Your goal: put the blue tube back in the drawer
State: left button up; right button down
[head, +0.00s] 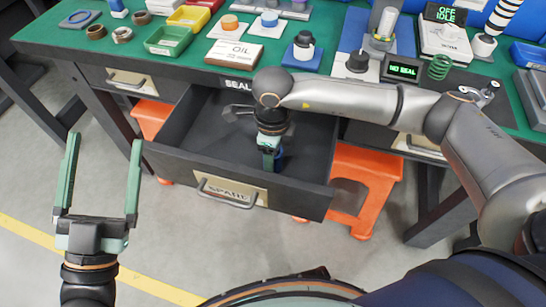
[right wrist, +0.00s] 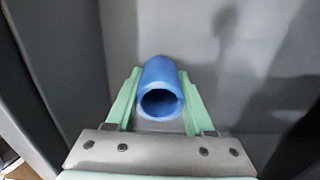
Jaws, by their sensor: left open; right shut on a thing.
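The blue tube (right wrist: 160,88) is between the green fingers of my right gripper (right wrist: 158,92), with its open end facing the wrist camera. My right gripper (head: 270,155) is shut on it and reaches down inside the open drawer (head: 185,135). In the head view only a sliver of blue shows beside the fingers. I cannot tell whether the tube touches the drawer floor. My left gripper (head: 103,185) is open and empty, left of the drawer and over the floor.
The drawer front carries a handle and a label (head: 225,190). The green workbench (head: 190,65) above holds trays, rings, an oil pad (head: 234,52) and a "NO SEAL" display (head: 402,69). Orange stools (head: 360,180) stand beneath. Open floor lies in front.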

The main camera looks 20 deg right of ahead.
pick_arm(q)
jog(key=shift+s+r, duration=0.2)
jog(key=shift+r, duration=0.05)
pick_arm(e)
jog(key=shift+f, duration=0.1)
jog(key=c, duration=0.6)
grip_release()
jog(key=shift+c, duration=0.2)
pick_arm(q)
jog(key=shift+s+r+m+h, duration=0.2)
jog(key=shift+r+m+h, duration=0.15)
jog(key=shift+r, duration=0.2)
pick_arm(e)
jog(key=o, duration=0.4)
jog(key=shift+c, duration=0.2)
